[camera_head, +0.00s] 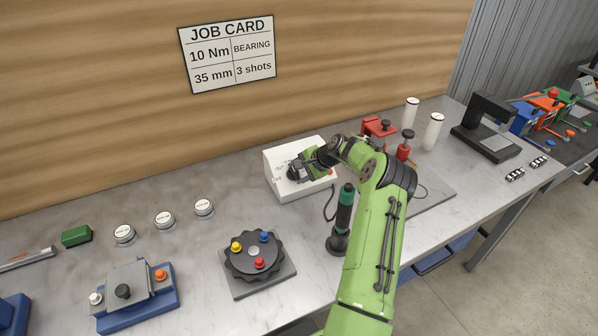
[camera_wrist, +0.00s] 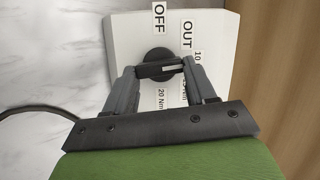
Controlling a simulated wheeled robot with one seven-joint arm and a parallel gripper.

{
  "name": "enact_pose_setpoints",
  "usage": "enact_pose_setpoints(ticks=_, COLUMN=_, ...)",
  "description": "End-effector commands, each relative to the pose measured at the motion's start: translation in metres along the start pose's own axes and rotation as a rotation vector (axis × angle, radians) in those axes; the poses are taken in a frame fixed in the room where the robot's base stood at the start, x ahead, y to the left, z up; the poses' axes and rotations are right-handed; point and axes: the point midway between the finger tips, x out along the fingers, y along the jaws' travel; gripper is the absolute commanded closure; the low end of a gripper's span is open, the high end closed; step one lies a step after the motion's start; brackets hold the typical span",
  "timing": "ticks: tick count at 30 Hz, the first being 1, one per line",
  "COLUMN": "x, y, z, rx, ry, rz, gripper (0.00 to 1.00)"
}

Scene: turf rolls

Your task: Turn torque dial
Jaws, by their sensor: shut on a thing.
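The torque dial (camera_wrist: 155,56) is a round black knob with a raised grip bar on the sloped face of a white control box (camera_head: 285,193). In the wrist view the box face (camera_wrist: 120,35) carries labels reading OFF, OUT, 10, and 20 Nm; one more label is partly hidden by a finger. My gripper (camera_wrist: 160,70) is shut on the dial's bar, one finger on each side. In the head view my gripper (camera_head: 297,172) is at the box front and covers most of the dial. Which label the dial points at is hard to tell.
A job card (camera_head: 227,53) on the wall reads 10 Nm, bearing, 35 mm, 3 shots. A green-and-black screwdriver (camera_head: 342,220) stands upright just in front of the box. A black round turntable (camera_head: 254,250) with coloured knobs is at the front left. Red tools (camera_head: 378,129) stand right of the box.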

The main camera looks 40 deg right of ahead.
Motion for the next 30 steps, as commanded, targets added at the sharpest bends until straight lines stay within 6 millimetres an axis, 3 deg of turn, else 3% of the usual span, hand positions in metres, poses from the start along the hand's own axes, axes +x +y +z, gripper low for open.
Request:
enact_pose_setpoints(ticks=9, x=-0.0001, y=0.0020, z=-0.0002, rx=0.119, ry=0.000, rz=-0.041, gripper=0.75)
enact_pose_setpoints(ticks=26, x=0.0000, y=0.0018, z=0.0000, rx=0.144, ry=0.001, rz=-0.051, gripper=0.75)
enact_pose_setpoints(ticks=27, x=0.0000, y=0.0018, z=0.0000, rx=0.144, ry=0.001, rz=-0.051, gripper=0.40)
enact_pose_setpoints(ticks=30, x=0.0000, y=0.0018, z=0.0000, rx=0.143, ry=0.001, rz=-0.051, gripper=0.25)
